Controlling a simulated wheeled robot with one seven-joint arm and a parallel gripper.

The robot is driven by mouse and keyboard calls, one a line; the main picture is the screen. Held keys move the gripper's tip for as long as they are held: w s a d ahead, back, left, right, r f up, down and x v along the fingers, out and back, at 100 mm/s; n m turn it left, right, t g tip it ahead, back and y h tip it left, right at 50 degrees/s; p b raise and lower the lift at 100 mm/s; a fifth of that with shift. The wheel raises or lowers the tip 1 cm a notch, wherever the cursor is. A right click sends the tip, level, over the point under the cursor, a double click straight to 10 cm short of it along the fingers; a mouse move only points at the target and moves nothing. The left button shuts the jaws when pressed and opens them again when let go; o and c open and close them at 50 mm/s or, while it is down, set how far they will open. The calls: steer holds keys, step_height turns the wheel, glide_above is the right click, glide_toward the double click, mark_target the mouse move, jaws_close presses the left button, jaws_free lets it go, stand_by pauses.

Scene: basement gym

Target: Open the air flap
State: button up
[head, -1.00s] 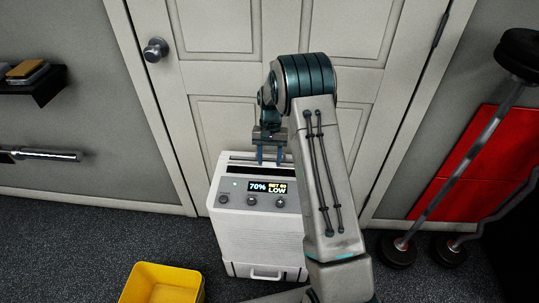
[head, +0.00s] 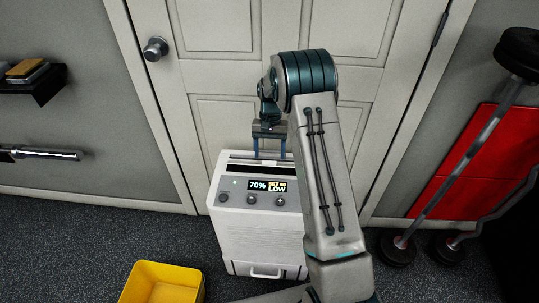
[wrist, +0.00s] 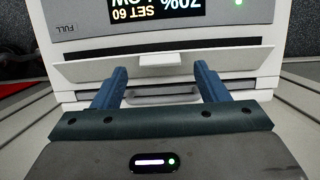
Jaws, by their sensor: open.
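The white dehumidifier (head: 262,238) stands against the door, with a lit display and knobs on its top. Its air flap (wrist: 165,67) is a white panel in the wrist view, tilted up from the top. A dark slot (head: 247,168) shows along the flap's display side in the head view. My gripper (head: 270,156) is over the back of the top, pointing down. I cannot tell whether a finger touches the flap.
A recessed handle (wrist: 160,96) shows between the fingers in the wrist view. The white door (head: 225,60) is close behind the unit. A yellow bin (head: 163,284) stands on the floor at front left. Barbells (head: 455,150) lean at the right.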

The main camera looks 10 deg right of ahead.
steer(key=a+p+v, duration=0.1)
steer(key=v, duration=0.9)
steer(key=shift+d, duration=0.45)
